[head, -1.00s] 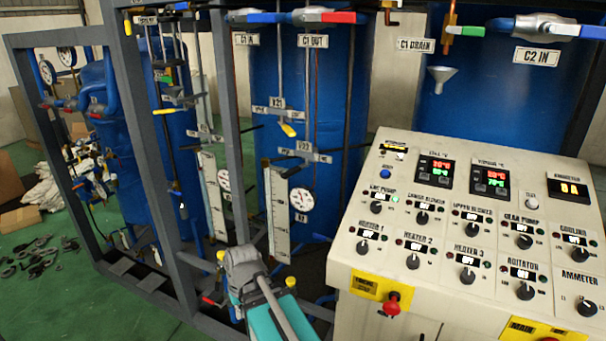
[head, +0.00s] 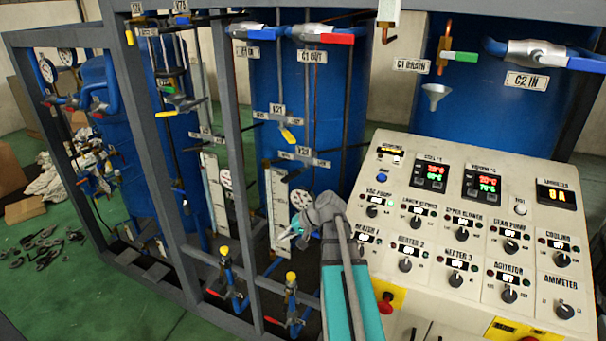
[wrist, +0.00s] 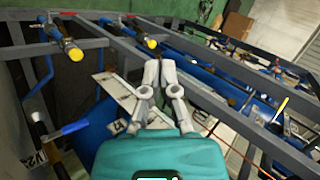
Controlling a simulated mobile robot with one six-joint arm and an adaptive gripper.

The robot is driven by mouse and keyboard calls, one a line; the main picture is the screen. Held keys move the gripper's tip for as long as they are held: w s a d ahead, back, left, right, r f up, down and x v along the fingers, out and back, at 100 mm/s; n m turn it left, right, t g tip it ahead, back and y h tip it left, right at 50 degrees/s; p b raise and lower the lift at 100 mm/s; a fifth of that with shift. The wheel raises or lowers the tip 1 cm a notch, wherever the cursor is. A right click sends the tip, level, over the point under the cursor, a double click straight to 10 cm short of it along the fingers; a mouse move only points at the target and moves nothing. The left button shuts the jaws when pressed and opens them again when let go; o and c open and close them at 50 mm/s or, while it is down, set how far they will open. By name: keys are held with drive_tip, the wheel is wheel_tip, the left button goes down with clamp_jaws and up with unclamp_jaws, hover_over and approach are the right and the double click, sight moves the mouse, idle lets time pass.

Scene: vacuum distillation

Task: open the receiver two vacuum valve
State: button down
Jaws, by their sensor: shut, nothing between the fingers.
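No label I can read names the receiver two vacuum valve, so I cannot tell which valve it is. My gripper (head: 291,234) is at the left edge of the control panel, in front of the rig's lower part, with its fingers together and empty. In the wrist view my gripper (wrist: 160,65) points at the rig frame and touches no valve. Valve V21 (head: 287,134), with a yellow-tipped handle, and valve V23 (head: 304,158) are on the pipes behind and above it. Two yellow-topped valves, one left (head: 224,254) and one right (head: 291,279), stand low at the front.
The control panel (head: 398,253) is close on the right of my arm. Green floor (head: 90,300) is clear at front left.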

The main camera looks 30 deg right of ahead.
drive_tip(key=s+d+r+m+t+p, duration=0.1)
drive_tip(key=d+r+m+t+p, duration=0.1)
drive_tip(key=d+r, duration=0.4)
drive_tip(key=s+d+r+m+t+p, duration=0.1)
drive_tip(key=d+r+m+t+p, duration=0.2)
drive_tip(key=d+r, duration=0.4)
drive_tip(key=d+t, duration=0.1)
drive_tip(key=d, duration=0.5)
drive_tip(key=shift+d+r+t, duration=0.15)
drive_tip(key=shift+d+t, duration=0.15)
drive_tip(key=shift+d, duration=0.05)
drive_tip(key=shift+w, duration=0.2)
drive_tip(key=r+b+x, duration=0.1)
drive_tip(key=b+x, duration=0.1)
drive_tip(key=x, duration=1.1)
drive_tip(key=shift+w+a+b, duration=0.25)
drive_tip(key=shift+w+b, duration=0.15)
drive_tip(key=shift+s+d, duration=0.1)
